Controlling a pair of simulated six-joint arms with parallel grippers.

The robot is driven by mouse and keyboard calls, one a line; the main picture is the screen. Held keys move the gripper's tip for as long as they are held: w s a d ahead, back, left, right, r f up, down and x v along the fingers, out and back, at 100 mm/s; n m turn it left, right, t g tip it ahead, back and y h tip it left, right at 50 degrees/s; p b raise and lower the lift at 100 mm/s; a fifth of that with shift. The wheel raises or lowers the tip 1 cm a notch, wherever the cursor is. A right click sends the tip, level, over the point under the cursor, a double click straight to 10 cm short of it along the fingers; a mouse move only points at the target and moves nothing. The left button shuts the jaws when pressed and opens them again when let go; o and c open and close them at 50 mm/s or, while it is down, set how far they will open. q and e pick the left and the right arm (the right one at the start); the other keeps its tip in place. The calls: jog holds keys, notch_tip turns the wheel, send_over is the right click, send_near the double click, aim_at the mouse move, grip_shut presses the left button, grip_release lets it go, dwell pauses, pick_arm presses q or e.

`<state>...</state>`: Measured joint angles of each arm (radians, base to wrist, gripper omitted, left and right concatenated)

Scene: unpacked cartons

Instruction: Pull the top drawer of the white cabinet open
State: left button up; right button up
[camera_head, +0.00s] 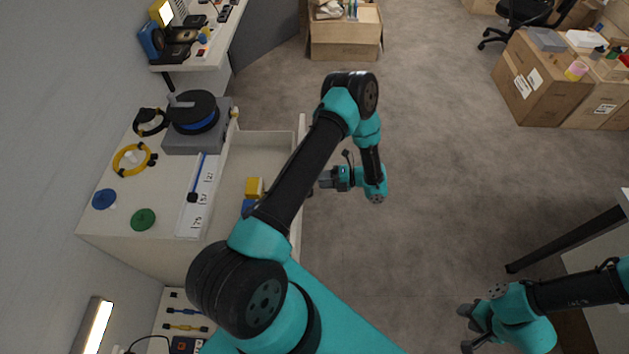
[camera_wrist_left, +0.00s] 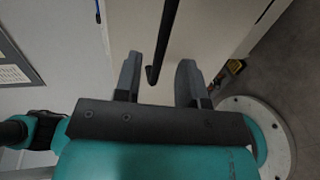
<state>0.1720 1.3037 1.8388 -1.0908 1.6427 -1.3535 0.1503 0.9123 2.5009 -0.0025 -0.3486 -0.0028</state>
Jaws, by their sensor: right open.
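The white cabinet (camera_head: 165,245) stands on the left in the head view. Its top drawer (camera_head: 301,128) is pulled out, with the inside showing and yellow (camera_head: 254,187) and blue blocks (camera_head: 248,206) in it. My left gripper (camera_head: 320,182) is outside the drawer front, partly behind my arm. In the left wrist view a black handle bar (camera_wrist_left: 165,42) runs between the open fingers of my left gripper (camera_wrist_left: 158,80), with gaps on both sides. My right gripper (camera_head: 470,328) is open and empty over the floor at lower right.
On the cabinet top are a spool on a grey box (camera_head: 195,142), a yellow ring (camera_head: 131,160) and blue and green discs (camera_head: 143,219). Cartons (camera_head: 540,85) stand at upper right. A table (camera_head: 600,262) is at the right edge. The floor between is clear.

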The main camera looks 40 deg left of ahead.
pick_arm(q)
jog(key=v, duration=1.3)
jog(key=shift+s+f, duration=0.1)
jog(key=s+d+f+n+t+h, duration=0.1)
jog(key=s+d+f+n+h, duration=0.1)
jog(key=s+n+h, duration=0.45)
jog(key=s+d+f+n+t+h, duration=0.1)
jog(key=s+d+f+n+h, duration=0.2)
jog(key=s+n+h, duration=0.35)
jog(key=s+r+n+t+h, duration=0.1)
jog(key=s+r+n+t, duration=0.1)
jog(key=n, duration=0.6)
jog(key=s+r+n+t+h, duration=0.2)
jog(key=n+t, duration=0.4)
jog(key=n, duration=0.3)
jog(key=shift+s+a+r, duration=0.3)
jog(key=shift+s+r, duration=0.55)
jog(key=shift+r, duration=0.1)
